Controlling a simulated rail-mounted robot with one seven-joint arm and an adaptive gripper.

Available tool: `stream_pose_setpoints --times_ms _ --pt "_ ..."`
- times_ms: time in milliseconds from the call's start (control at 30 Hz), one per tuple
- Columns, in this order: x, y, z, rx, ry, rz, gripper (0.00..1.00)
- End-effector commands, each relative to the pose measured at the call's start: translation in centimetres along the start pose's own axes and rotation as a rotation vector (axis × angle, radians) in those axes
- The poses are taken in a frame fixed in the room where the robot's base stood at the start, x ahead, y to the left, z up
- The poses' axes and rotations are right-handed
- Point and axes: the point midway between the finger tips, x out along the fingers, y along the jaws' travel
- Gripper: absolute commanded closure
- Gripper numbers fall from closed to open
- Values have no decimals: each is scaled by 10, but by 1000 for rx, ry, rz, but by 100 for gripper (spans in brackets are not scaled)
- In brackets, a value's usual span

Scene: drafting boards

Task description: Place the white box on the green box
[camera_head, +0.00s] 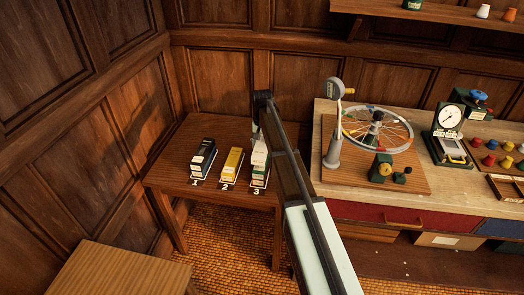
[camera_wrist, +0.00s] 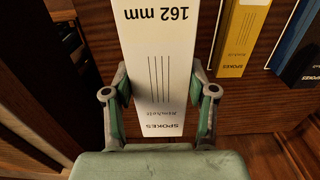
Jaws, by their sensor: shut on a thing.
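The white box (camera_wrist: 160,70) is printed "SPOKES" and "162 mm". It lies between the two fingers of my gripper (camera_wrist: 160,97), which is shut on it. In the head view the white box (camera_head: 259,152) shows beside my dark arm link, over the green box (camera_head: 260,177) at the mark 3 on the small wooden table (camera_head: 222,192). Whether the two boxes touch cannot be told. My arm hides part of both boxes and the fingers in the head view. The green box cannot be made out in the wrist view.
A yellow box (camera_head: 232,162) at mark 2 and a dark box (camera_head: 203,156) at mark 1 stand left of the green box. A workbench (camera_head: 440,205) with a wheel stand (camera_head: 333,150) is at the right. Panelled walls close the back and left.

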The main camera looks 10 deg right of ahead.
Motion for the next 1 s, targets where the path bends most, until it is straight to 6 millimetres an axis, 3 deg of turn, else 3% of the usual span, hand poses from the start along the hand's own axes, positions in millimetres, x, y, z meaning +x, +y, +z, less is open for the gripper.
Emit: stream_pose_setpoints --times_ms 167,433,800,833,900,1000 --pt "10 0 0 0 -2 1 89" --pt "42 0 0 0 -1 0 89" --pt "47 0 0 0 0 0 89" --pt "48 0 0 0 -1 0 40" --pt "47 0 0 0 0 0 18" --pt "47 0 0 0 0 0 18"
